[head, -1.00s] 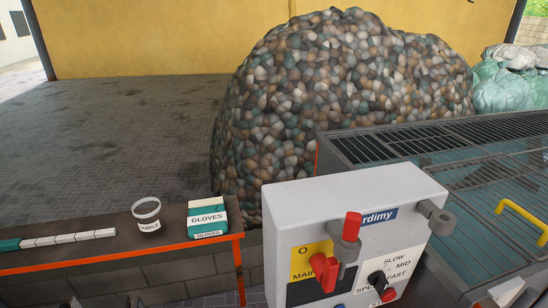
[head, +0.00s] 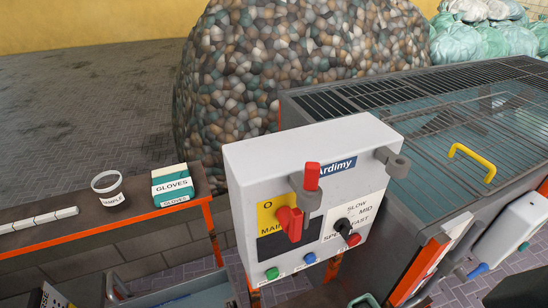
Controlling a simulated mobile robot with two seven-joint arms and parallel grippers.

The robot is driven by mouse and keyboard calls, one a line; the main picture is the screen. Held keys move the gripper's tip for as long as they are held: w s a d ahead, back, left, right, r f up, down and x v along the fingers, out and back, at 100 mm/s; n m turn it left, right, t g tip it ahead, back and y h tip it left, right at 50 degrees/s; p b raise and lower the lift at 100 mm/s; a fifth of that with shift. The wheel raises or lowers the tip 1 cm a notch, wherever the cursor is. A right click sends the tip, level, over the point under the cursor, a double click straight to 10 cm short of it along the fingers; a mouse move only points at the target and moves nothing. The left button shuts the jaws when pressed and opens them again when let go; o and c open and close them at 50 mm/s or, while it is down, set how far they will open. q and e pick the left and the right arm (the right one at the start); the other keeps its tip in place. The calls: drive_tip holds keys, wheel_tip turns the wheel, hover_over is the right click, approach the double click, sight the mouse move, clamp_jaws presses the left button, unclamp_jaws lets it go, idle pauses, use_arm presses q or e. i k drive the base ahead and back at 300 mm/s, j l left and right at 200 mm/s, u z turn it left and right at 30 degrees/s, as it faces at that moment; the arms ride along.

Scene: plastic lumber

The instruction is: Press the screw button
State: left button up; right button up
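A white control box (head: 290,150) marked "Ardimy" stands in the middle of the head view, its face turned toward me and slightly right. Low on its face are a green button (head: 272,273) and a blue button (head: 310,258). Their small labels are too small to read, so I cannot tell which one is the screw button. Above them are a red main switch (head: 290,222) on a yellow plate and a black speed knob (head: 343,228) marked slow, mid, fast. Neither of my grippers shows.
A grey bench (head: 130,205) with orange edging holds a sample cup (head: 108,188) and a gloves box (head: 172,184). A grated tank (head: 440,110) with a yellow handle (head: 472,160) stands right. Another white box (head: 515,235) is at the right edge. A large flake-filled bag (head: 290,70) is behind.

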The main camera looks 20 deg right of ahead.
sight(311, 258)
drive_tip(key=z, duration=0.8)
